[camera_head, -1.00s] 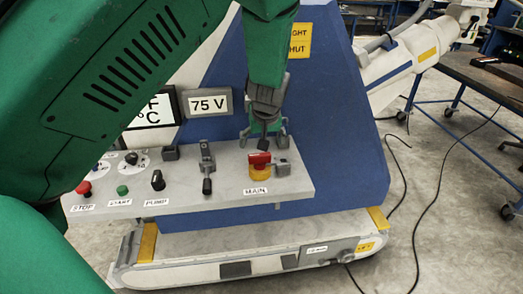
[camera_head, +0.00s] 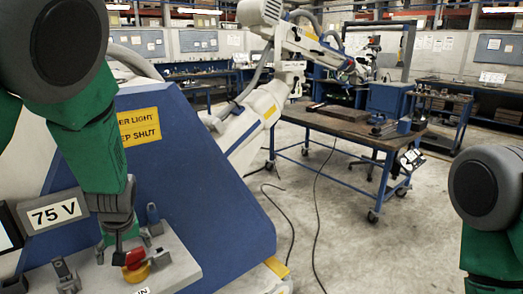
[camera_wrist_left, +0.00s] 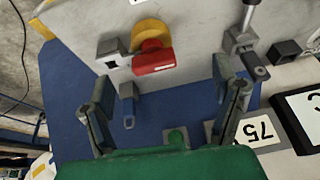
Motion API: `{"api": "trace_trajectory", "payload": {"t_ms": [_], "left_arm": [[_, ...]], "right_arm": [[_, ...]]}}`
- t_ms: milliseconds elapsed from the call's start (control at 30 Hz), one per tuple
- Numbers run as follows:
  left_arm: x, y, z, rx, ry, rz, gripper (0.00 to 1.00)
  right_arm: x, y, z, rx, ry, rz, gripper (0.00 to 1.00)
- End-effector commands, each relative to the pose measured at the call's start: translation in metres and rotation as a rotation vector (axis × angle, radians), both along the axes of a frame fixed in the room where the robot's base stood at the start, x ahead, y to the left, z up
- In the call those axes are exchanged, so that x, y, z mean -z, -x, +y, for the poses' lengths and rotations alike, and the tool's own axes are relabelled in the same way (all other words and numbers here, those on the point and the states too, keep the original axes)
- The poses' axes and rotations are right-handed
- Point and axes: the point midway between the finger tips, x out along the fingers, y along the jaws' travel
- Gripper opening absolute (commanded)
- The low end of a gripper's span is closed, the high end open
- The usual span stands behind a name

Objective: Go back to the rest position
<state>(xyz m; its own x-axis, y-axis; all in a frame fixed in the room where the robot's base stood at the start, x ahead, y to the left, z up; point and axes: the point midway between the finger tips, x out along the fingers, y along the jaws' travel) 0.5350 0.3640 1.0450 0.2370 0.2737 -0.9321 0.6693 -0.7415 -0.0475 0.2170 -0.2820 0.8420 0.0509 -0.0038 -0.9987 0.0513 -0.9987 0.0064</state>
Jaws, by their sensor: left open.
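My left gripper (camera_head: 119,252) hangs over the console (camera_head: 180,268) at the lower left of the head view, close to the red main switch handle (camera_head: 134,258) on its yellow base (camera_head: 137,273). In the left wrist view its two fingers (camera_wrist_left: 165,92) are spread apart with nothing between them. The red handle (camera_wrist_left: 153,62) and yellow base (camera_wrist_left: 150,32) lie ahead of the fingertips, and the gripper looks clear of them. At the right edge of the head view, my right arm shows only green and black links; its gripper is out of the picture.
A blue machine housing (camera_head: 185,165) with a yellow sign (camera_head: 139,127) stands beside the left arm. A 75 V display (camera_head: 55,213) is at the left. Behind, a wheeled table (camera_head: 340,125) holds several items. Cables (camera_head: 318,190) lie on the open floor between.

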Motion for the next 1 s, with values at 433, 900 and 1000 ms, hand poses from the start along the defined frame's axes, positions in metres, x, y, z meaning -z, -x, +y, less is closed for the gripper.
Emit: {"api": "trace_trajectory", "payload": {"t_ms": [433,900,1000], "left_arm": [[0.192,0.239,-0.029,0.474,0.065,0.300,0.81],[0.261,0.335,-0.078,0.714,0.178,0.316,0.81],[0.285,0.331,-0.079,0.730,0.169,0.308,0.81]], "right_arm": [[0.000,0.000,0.000,0.000,0.000,0.000,0.43],[0.056,0.001,0.000,0.000,0.000,0.001,0.43],[0.081,0.001,0.000,0.000,0.000,0.001,0.43]]}}
